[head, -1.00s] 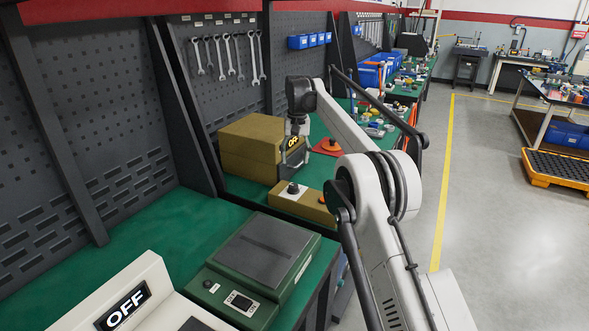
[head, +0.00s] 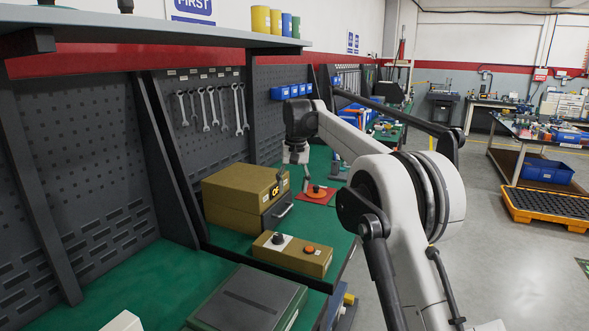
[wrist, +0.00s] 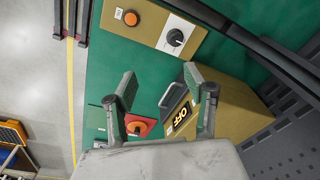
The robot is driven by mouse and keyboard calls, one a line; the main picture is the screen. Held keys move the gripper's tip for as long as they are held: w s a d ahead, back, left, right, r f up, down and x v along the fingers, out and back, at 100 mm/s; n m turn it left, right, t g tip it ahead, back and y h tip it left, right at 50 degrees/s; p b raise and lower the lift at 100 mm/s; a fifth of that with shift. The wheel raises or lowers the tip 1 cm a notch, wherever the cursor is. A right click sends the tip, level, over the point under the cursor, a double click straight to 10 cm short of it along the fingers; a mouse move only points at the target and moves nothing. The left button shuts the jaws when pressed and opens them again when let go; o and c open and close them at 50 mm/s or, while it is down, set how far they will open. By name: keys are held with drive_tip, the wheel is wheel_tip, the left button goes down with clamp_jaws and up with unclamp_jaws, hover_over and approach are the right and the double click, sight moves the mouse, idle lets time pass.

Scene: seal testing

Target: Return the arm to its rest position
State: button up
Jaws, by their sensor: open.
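My arm is white with dark joints and reaches over the green bench (head: 130,272) in the head view. My gripper (head: 294,184) points down beside the brown box with the OFF display (head: 232,190), near its right end. In the wrist view my gripper (wrist: 163,88) is open, with two grey fingers wide apart and nothing between them. Behind the fingers lie the brown box (wrist: 228,115) with its handle and a red plate with an orange knob (wrist: 140,126). Whether the fingers touch the box cannot be told.
A control box with a black knob and an orange button (head: 292,254) sits in front of the brown box. A dark green device (head: 250,298) is nearer. A pegboard with wrenches (head: 210,108) and a shelf (head: 140,27) stand behind. Open floor (head: 510,260) lies right.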

drive_tip(key=s+d+r+t, duration=0.1)
drive_tip(key=s+d+r, duration=0.2)
drive_tip(key=s+d, duration=0.35)
drive_tip(key=s+d+r+t, duration=0.1)
drive_tip(key=s+d+r, duration=0.25)
drive_tip(key=s, duration=0.55)
drive_tip(key=s+d+r+t, duration=0.1)
drive_tip(key=s+d+r, duration=0.3)
drive_tip(key=s, duration=0.4)
drive_tip(key=s+d+f+t, duration=0.1)
drive_tip(key=s+d+f, duration=0.1)
drive_tip(key=s+f, duration=0.3)
drive_tip(key=s+d+f+m+t, duration=0.1)
drive_tip(key=s+f, duration=0.3)
drive_tip(key=s, duration=0.9)
drive_tip(key=s+d+f+t, duration=0.1)
drive_tip(key=s+d+f, duration=0.3)
drive_tip(key=s, duration=0.5)
drive_tip(key=shift+s+f+m+h, duration=0.25)
drive_tip(key=shift+f+m+h, duration=0.05)
drive_tip(key=shift+f, duration=0.5)
